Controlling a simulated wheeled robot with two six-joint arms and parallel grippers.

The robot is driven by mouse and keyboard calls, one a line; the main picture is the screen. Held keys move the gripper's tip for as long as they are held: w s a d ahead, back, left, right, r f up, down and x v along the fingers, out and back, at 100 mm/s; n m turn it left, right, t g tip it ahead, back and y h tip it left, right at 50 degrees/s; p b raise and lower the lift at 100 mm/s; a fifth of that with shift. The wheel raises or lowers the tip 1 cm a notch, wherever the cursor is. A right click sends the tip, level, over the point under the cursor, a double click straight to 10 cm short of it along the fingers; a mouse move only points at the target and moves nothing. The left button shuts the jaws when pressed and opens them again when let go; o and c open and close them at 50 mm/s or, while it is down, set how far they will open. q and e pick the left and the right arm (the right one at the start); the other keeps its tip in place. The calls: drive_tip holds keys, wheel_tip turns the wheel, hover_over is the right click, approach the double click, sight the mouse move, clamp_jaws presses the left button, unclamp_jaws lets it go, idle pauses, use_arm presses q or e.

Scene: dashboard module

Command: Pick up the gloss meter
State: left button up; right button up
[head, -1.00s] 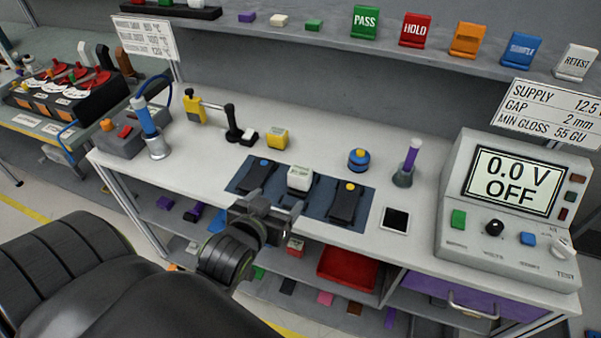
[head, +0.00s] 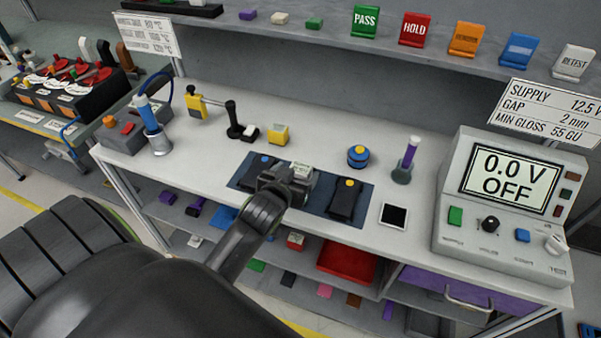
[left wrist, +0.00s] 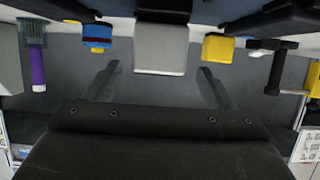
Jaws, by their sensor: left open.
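A pale grey-white box (head: 303,169), which I take to be the gloss meter, stands on the dark blue mat (head: 327,207) between two black devices. My left gripper (head: 287,184) is at its near side and hides much of it in the head view. In the left wrist view the pale box (left wrist: 160,47) is centred ahead, in line with the gap between the open, empty fingers (left wrist: 160,85). I cannot tell whether the fingertips reach past its front face. My right gripper is not in view.
Black devices with a blue button (head: 256,167) and a yellow button (head: 345,199) flank the box closely. Behind the mat are a yellow block (head: 278,134) and a blue round item (head: 358,157). The supply unit (head: 505,205) stands at right. The bench's front left is clear.

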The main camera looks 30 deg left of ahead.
sight(300, 168)
use_arm(q)
drive_tip(key=shift+w+a+p, duration=0.1)
drive_tip(key=shift+w+p, duration=0.2)
drive_tip(key=shift+w, duration=0.25)
drive_tip(key=shift+p+x, duration=0.45)
drive_tip(key=shift+x, duration=1.65)
drive_tip(key=c, duration=1.2)
drive_tip(key=shift+r, duration=0.1)
drive_tip(key=shift+c, duration=0.2)
